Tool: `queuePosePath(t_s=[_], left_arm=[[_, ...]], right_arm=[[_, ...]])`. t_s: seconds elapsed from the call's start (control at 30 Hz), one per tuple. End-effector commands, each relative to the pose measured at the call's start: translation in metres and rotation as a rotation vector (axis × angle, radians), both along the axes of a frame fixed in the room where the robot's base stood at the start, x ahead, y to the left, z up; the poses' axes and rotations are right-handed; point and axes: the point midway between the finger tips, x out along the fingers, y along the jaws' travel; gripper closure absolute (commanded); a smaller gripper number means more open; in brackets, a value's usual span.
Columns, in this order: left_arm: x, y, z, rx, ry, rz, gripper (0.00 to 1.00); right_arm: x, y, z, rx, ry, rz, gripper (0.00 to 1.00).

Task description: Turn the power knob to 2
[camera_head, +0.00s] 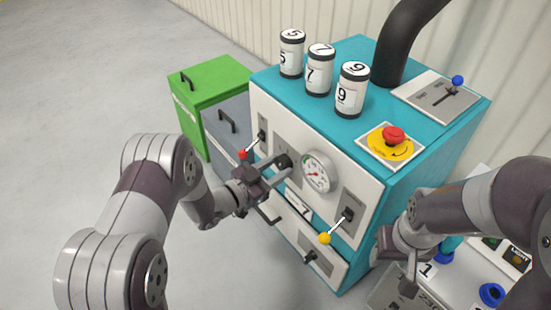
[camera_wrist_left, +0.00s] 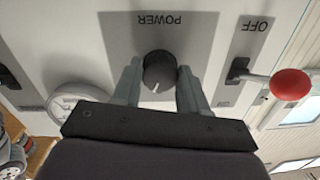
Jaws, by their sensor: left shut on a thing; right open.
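The black power knob (camera_head: 284,160) is on the white front panel of the teal machine. In the left wrist view the knob (camera_wrist_left: 160,70) sits below an upside-down POWER label (camera_wrist_left: 160,20), and its white pointer line points toward the bottom of the picture. My left gripper (camera_head: 279,168) is at the panel, shut on the knob with one finger on each side (camera_wrist_left: 160,85). The scale numbers around the knob are not readable. My right gripper (camera_head: 408,278) is open and empty, at the machine's right side.
A red-tipped lever (camera_head: 243,154) is beside my left gripper, marked OFF in the wrist view. A round gauge (camera_head: 317,172) and a yellow-tipped lever (camera_head: 325,238) are to the right. A red emergency button (camera_head: 393,136) and several numbered canisters (camera_head: 320,70) are on top.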

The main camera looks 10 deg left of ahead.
Motion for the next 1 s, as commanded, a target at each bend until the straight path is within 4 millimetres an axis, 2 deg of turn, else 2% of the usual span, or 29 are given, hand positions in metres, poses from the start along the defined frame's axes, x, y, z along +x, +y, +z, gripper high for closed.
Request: queuePosePath(t_s=[0.03, 0.1, 0.4, 1.0], left_arm=[[0.000, 0.000, 0.005, -0.027, 0.030, 0.001, 0.88], [-0.001, 0.000, 0.005, -0.069, 0.072, 0.000, 0.88], [-0.001, 0.000, 0.003, -0.207, 0.209, 0.000, 0.88], [-0.001, 0.000, -0.001, -0.286, 0.289, 0.000, 0.88]], right_arm=[[0.000, 0.000, 0.012, 0.000, 0.000, 0.000, 0.46], [0.000, 0.000, 0.019, 0.000, 0.000, 0.000, 0.46], [0.000, 0.000, 0.039, 0.000, 0.000, 0.000, 0.46], [0.000, 0.000, 0.048, 0.000, 0.000, 0.000, 0.46]])
